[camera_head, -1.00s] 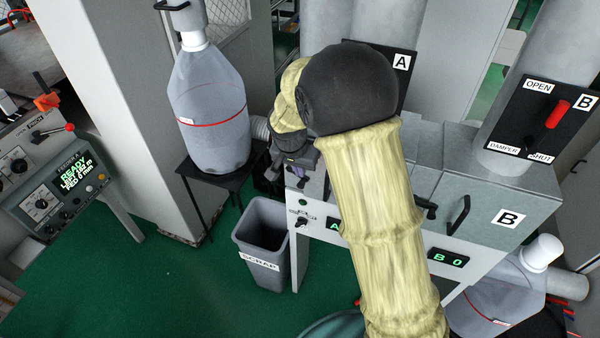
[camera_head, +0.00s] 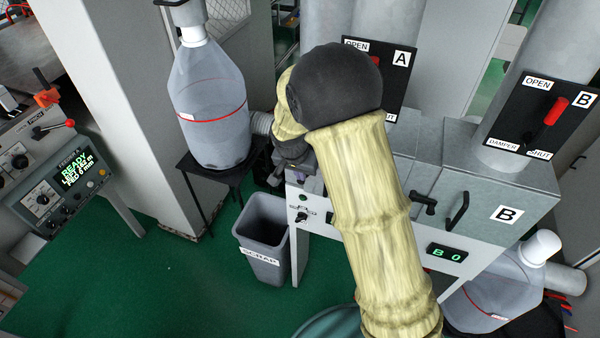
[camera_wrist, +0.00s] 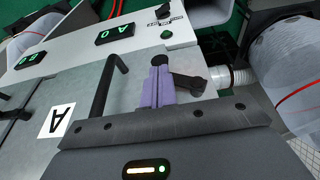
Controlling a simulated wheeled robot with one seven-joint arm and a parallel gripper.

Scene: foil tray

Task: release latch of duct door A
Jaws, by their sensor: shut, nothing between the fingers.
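Duct door A is the grey panel with the white A label (camera_wrist: 57,118) in the wrist view. Its black bar handle (camera_wrist: 106,84) stands left of my fingers. The black latch lever (camera_wrist: 188,84) lies just right of my fingers and partly behind them. My gripper (camera_wrist: 158,72) shows two purple fingers shut together with nothing between them, close beside the latch. I cannot tell whether they touch it. In the head view my arm hides door A and its latch.
Door B, with its handle (camera_head: 458,211) and latch (camera_head: 424,202), is at right. The scrap bin (camera_head: 263,240) stands on the floor below. A bottle-shaped container (camera_head: 209,110) sits on a black stand at left. Damper panel A (camera_head: 392,80) rises behind my arm.

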